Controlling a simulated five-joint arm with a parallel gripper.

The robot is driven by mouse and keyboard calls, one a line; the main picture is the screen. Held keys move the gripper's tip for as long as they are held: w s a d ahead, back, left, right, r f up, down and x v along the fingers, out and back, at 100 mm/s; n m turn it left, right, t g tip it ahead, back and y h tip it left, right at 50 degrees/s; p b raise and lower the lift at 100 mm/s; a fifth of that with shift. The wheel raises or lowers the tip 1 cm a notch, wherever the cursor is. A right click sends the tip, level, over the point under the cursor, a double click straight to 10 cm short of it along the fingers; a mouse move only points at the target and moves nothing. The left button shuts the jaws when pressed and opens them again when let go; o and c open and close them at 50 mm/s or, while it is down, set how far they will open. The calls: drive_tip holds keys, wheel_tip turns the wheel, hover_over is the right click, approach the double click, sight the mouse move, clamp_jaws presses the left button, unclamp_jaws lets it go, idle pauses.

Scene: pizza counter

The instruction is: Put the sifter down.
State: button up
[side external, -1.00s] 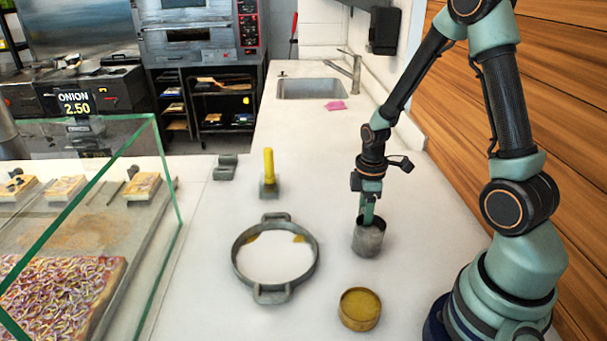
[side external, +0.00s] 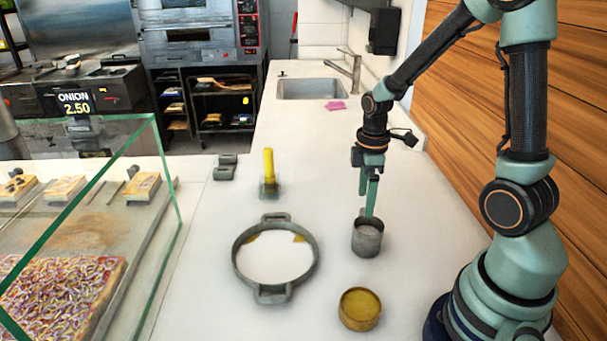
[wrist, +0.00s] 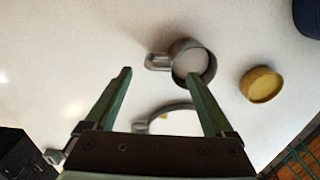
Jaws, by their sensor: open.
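The sifter, a grey metal cup with a side handle, stands upright on the white counter in the side view (side external: 367,243). In the wrist view the sifter (wrist: 205,68) shows its round mouth with a pale inside, and its handle points left. My gripper (side external: 368,212) is right above the sifter, its fingers pointing down at the cup's rim. In the wrist view my gripper (wrist: 160,76) has its two fingers wide apart with nothing held between them. Whether a fingertip touches the sifter I cannot tell.
A round two-handled metal pan (side external: 235,262) with a white inside lies left of the sifter. A round yellow-topped tub (side external: 360,309) stands in front. A yellow-handled tool (side external: 268,165) stands farther back. A glass case (side external: 165,180) edges the left.

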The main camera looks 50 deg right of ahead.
drive_tip(key=s+a+r+m+t, duration=0.1)
drive_tip(key=a+r+m+t, duration=0.2)
drive_tip(key=r, duration=0.5)
drive_tip(key=s+a+r+m+t, duration=0.1)
drive_tip(key=a+r+m+t, duration=0.1)
drive_tip(key=a+r+m, duration=0.3)
drive_tip(key=shift+s+a+r+m+t, duration=0.3)
drive_tip(key=shift+s+a+r+t, duration=0.1)
drive_tip(key=shift+a+r, duration=1.2)
drive_tip(key=shift+d+r, duration=0.15)
